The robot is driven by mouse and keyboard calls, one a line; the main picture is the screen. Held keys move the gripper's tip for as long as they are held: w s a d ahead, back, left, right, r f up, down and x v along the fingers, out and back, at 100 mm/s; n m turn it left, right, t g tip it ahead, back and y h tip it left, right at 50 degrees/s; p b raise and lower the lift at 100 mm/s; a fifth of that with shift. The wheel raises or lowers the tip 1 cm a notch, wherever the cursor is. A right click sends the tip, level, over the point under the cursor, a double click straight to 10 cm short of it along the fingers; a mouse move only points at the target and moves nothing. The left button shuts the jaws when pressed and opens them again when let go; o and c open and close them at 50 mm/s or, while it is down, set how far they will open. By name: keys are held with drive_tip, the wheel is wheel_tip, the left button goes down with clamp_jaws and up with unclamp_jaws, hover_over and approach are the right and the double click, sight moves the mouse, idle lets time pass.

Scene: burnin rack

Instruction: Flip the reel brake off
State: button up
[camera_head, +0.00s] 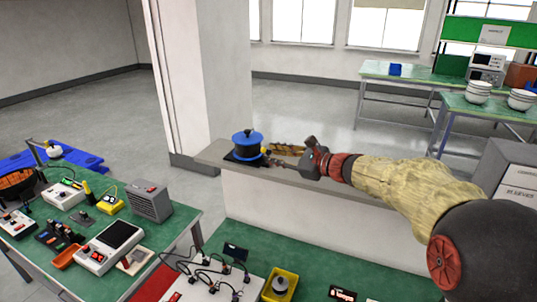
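The reel (247,138) has blue flanges and sits upright on a dark base on the grey ledge, left of my gripper. A small yellow part (265,151) shows at the right side of the reel; it may be the brake lever, but its position is too small to read. My gripper (272,162) reaches in from the right, low over the ledge, with its fingertips close beside the reel's base and the yellow part. I cannot tell whether they touch. The fingers are small and dark, and their gap is not clear.
A white pillar (203,70) stands behind the reel. A green bench (245,240) with cables and a yellow tray (280,286) is in front. An instrument table (183,216) is at left.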

drive_tip(key=v, duration=0.8)
drive_tip(key=shift+s+d, duration=0.2)
drive_tip(key=shift+d, duration=0.1)
drive_tip(key=shift+r, duration=0.1)
